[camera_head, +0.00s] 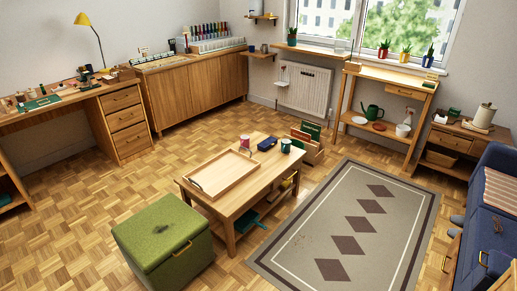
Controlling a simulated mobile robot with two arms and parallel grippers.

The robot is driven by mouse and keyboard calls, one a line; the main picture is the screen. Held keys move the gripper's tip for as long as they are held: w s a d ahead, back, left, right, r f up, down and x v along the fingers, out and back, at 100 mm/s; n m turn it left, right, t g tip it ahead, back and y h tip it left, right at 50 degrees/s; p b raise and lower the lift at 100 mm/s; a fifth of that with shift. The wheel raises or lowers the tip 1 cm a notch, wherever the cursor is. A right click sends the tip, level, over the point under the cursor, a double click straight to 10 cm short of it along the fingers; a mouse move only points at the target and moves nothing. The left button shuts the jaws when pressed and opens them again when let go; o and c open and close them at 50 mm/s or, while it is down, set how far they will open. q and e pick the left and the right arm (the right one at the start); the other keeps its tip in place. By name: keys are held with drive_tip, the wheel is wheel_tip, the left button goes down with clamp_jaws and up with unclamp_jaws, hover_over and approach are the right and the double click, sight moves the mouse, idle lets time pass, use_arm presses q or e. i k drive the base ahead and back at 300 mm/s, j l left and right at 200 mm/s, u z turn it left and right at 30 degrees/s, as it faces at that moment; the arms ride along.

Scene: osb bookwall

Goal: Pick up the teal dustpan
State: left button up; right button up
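A small teal object (248,220) shows low down at the near right side of the wooden coffee table (228,205). It looks flat with a narrow part pointing right, and may be the teal dustpan. The table top and legs hide part of it, and I cannot tell whether it lies on the lower shelf or the floor. Neither of my grippers is in view.
A green storage ottoman (160,245) stands left of the coffee table. A tray (222,175) sits on the table. A patterned rug (290,250) lies to the right, with a blue sofa (490,215) beyond it. Parquet floor (75,215) is clear at left.

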sight(250, 218)
drive_tip(key=i+l, duration=0.2)
drive_tip(key=i, duration=0.25)
drive_tip(key=i+l, duration=0.2)
drive_tip(key=i, duration=0.3)
drive_tip(key=i+l, duration=0.2)
drive_tip(key=i, duration=0.25)
drive_tip(key=i+l+u, duration=0.1)
drive_tip(key=i, duration=0.4)
drive_tip(key=l, duration=0.05)
